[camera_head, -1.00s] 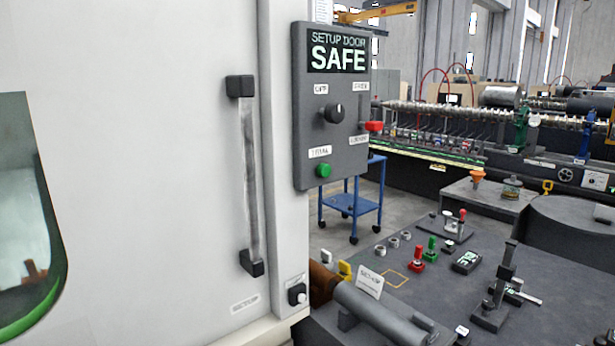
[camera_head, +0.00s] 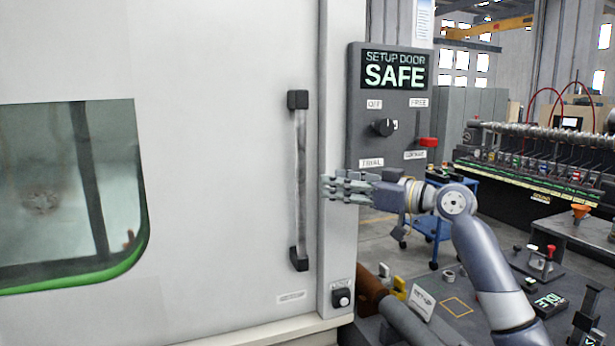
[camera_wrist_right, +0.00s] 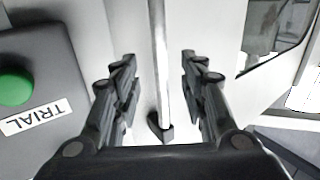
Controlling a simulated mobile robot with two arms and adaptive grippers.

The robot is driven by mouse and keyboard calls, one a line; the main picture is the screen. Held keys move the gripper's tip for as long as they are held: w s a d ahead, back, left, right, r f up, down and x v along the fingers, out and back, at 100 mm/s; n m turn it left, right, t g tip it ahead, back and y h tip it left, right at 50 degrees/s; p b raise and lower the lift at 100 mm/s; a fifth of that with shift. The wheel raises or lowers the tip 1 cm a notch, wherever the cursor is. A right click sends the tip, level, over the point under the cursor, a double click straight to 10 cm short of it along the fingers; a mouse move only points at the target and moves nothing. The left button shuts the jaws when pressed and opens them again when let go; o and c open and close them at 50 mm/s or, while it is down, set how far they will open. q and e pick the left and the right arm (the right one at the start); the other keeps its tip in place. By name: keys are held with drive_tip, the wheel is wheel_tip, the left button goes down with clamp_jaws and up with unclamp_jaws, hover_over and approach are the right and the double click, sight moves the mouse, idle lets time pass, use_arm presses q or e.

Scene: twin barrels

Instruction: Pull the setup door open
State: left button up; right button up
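The setup door (camera_head: 220,180) is a large white panel with a green-edged window, and it looks shut. Its vertical grey bar handle (camera_head: 301,190) with black end mounts is near the door's right edge. My right gripper (camera_head: 326,187) is open and empty, just right of the handle at mid-height, its fingers pointing left. In the right wrist view the handle bar (camera_wrist_right: 160,70) runs between the two spread fingers, with no contact seen; its lower black mount shows too. My left gripper is not in view.
A dark control panel (camera_head: 362,110) reading "SETUP DOOR SAFE", with a knob and a red lever, is right of the door behind my gripper. In the wrist view its green button (camera_wrist_right: 15,87) is close beside the fingers. A blue cart (camera_head: 432,225) stands behind.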

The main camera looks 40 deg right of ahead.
sight(305, 174)
drive_tip(key=p+x, duration=0.2)
drive_tip(key=x, duration=0.1)
drive_tip(key=p+x, duration=0.1)
drive_tip(key=x, duration=0.2)
drive_tip(key=r+p+x, duration=0.1)
drive_tip(key=p+x, duration=0.1)
drive_tip(key=x, duration=0.1)
drive_tip(key=shift+w+a+p, duration=0.1)
drive_tip(key=shift+w+p, duration=0.1)
drive_tip(key=shift+p, duration=0.1)
drive_tip(key=shift+w+a+f, duration=0.1)
drive_tip(key=shift+w+a, duration=0.1)
drive_tip(key=shift+w, duration=0.3)
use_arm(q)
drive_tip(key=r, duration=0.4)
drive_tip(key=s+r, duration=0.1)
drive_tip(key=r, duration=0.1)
use_arm(e)
drive_tip(key=shift+f, duration=0.1)
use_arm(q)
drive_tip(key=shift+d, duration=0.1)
use_arm(e)
clamp_jaws()
